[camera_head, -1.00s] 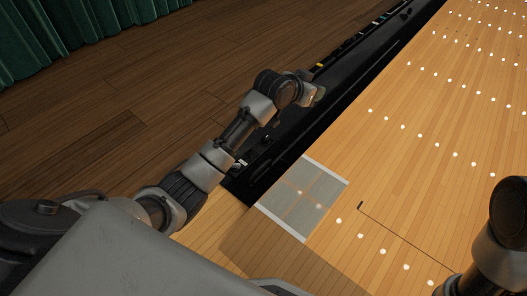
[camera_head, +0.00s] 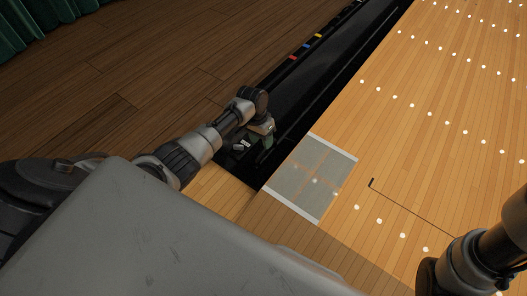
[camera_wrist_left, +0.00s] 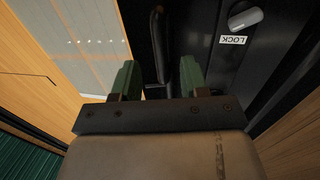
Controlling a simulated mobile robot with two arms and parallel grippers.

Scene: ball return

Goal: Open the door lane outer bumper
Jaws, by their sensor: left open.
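The lane's outer bumper is a long black strip (camera_head: 320,75) running beside the wooden lane in the head view. My left gripper (camera_head: 264,136) is over the near end of this strip. In the left wrist view its two green fingers (camera_wrist_left: 157,76) are apart. A narrow upright black bar (camera_wrist_left: 158,45) shows in the gap between them; I cannot tell whether either finger touches it. My right gripper is out of view.
A grey translucent panel with white end bands (camera_head: 313,175) lies on the lane beside the strip's near end. Dark wooden floor (camera_head: 150,75) lies left of the strip. A green curtain (camera_head: 50,15) hangs at the back left. Coloured marks (camera_head: 305,46) line the strip's far edge.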

